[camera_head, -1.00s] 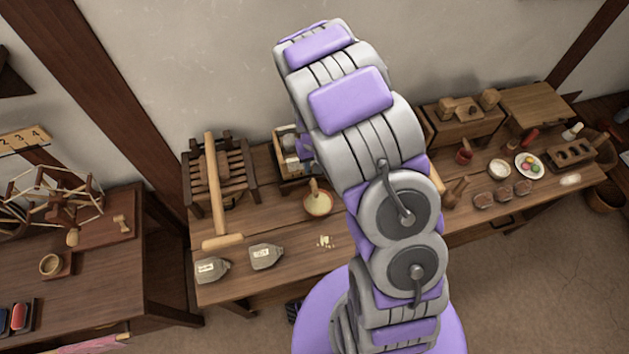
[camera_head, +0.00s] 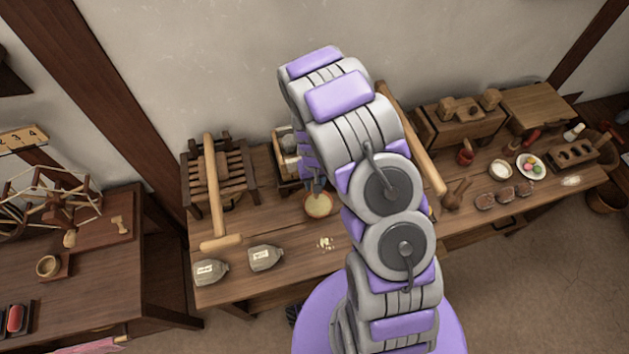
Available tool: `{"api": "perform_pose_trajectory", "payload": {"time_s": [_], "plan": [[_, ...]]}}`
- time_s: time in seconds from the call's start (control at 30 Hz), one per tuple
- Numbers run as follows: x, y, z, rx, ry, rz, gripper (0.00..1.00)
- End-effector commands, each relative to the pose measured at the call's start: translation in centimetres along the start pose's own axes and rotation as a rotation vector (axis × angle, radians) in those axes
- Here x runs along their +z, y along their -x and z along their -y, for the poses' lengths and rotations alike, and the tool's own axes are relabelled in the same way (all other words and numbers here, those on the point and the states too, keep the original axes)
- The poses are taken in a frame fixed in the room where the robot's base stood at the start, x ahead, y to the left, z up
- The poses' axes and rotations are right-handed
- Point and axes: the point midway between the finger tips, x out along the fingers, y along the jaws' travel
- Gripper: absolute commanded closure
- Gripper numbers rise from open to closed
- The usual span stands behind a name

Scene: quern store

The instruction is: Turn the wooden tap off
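I cannot pick out the wooden tap for certain; it may be hidden behind my arm or too small to tell. My gripper (camera_head: 317,188) shows only in part, low beside my arm, just above or behind a small pale bowl (camera_head: 318,206) on the long wooden table (camera_head: 290,228). Its fingers are too small and too covered to show whether they are open, and I see nothing clearly held. A small wooden box (camera_head: 288,172) stands just left of the gripper, partly hidden by the arm.
A slatted wooden rack (camera_head: 231,170) with a long-handled mallet (camera_head: 214,200) stands at the left. Two labelled bags (camera_head: 266,258) lie in front. Bare tabletop lies around the crumbs (camera_head: 325,243).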

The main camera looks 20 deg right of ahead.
Motion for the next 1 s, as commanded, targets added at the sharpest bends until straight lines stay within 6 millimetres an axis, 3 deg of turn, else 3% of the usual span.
{"api": "perform_pose_trajectory", "payload": {"time_s": [0.4,1.0], "plan": [[0.0,0.01,0.0,0.0,0.0,0.0,1.0],[0.05,0.12,0.03,-0.001,-0.1,0.002,1.0]]}}
